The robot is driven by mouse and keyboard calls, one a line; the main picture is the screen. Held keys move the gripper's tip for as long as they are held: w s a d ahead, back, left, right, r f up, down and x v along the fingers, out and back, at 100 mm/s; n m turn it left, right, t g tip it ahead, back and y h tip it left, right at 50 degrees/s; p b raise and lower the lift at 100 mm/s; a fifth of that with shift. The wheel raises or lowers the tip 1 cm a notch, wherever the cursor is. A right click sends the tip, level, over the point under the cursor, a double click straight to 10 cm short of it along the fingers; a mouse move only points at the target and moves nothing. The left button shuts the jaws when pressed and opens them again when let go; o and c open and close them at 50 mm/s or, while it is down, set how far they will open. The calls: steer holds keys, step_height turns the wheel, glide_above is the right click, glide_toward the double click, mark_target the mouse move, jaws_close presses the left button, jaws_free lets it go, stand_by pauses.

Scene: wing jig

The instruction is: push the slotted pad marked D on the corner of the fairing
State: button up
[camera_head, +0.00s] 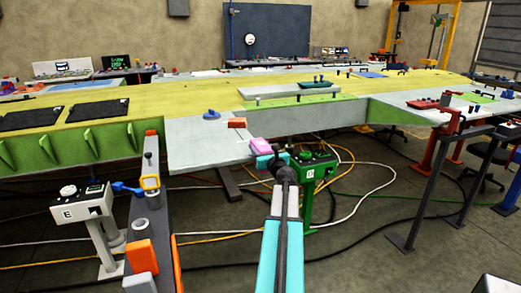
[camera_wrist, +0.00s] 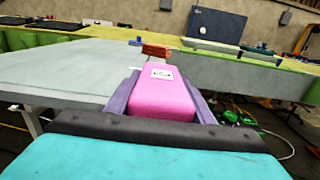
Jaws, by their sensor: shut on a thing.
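A pink pad (camera_head: 261,146) is between the jaws of my gripper (camera_head: 270,160), at the right front corner of the grey fairing panel (camera_head: 200,152). In the wrist view, the pink pad (camera_wrist: 160,98) sits between the purple fingers of my gripper (camera_wrist: 163,84). Its white label has a dark mark too small to read. The slot is hidden. The grey fairing panel (camera_wrist: 65,68) spreads to the left and ahead of the pad. I cannot tell whether the pad touches the panel or is around its edge.
An orange-red block (camera_head: 237,123) and a blue knob (camera_head: 212,114) stand on the panel behind the pad. A green control box (camera_head: 318,166) is right of my gripper. A white box marked E (camera_head: 82,212) stands front left. Cables (camera_head: 360,195) lie on the floor.

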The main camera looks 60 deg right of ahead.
steer(key=shift+w+d, duration=0.4)
steer(key=shift+w, duration=0.15)
steer(key=o, duration=1.3)
steer(key=shift+c, duration=0.2)
steer(key=b+v, duration=0.2)
steer(key=v, duration=1.1)
steer(key=shift+s+a, duration=0.25)
steer(key=shift+a, duration=0.05)
stand_by(0.4)
